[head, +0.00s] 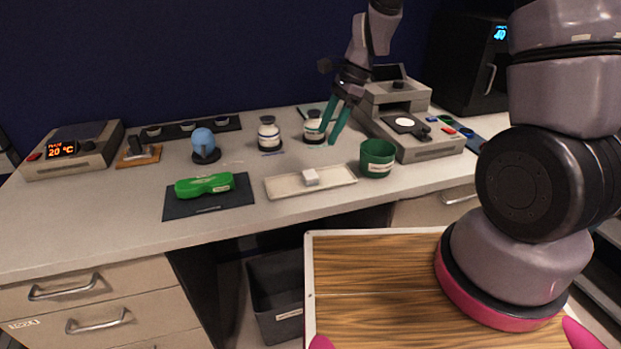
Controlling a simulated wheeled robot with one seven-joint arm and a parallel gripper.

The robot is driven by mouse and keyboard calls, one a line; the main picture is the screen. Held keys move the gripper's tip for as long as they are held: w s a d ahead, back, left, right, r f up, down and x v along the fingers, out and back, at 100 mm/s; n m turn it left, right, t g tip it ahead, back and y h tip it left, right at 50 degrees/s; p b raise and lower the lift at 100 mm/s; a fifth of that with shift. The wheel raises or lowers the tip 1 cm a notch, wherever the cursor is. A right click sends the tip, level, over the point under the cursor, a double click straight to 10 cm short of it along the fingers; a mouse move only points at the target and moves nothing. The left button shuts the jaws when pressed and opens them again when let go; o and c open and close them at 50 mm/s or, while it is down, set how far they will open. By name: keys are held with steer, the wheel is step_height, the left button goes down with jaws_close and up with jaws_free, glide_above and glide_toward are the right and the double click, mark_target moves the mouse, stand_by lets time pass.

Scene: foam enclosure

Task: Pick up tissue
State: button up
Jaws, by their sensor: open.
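A small white block (311,176), which looks like the tissue, sits on a shallow pale tray (283,187) at the front of the counter. My gripper (328,136) has teal fingers pointing down, spread apart with nothing between them. It appears above and slightly right of the white block in the picture, in front of a white jar (313,125), and is apart from the block. The block is fully visible.
A green cup (377,158) stands right of the tray. A green case (204,185) on a dark mat (173,207) lies left of it. A grey instrument (420,146) fills the right. The counter's front left is clear.

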mark_target(310, 174)
steer(key=x, duration=1.2)
steer(key=shift+s+f, duration=0.2)
steer(key=shift+f, duration=0.1)
jaws_close()
step_height(310, 174, up, 10)
stand_by(0.3)
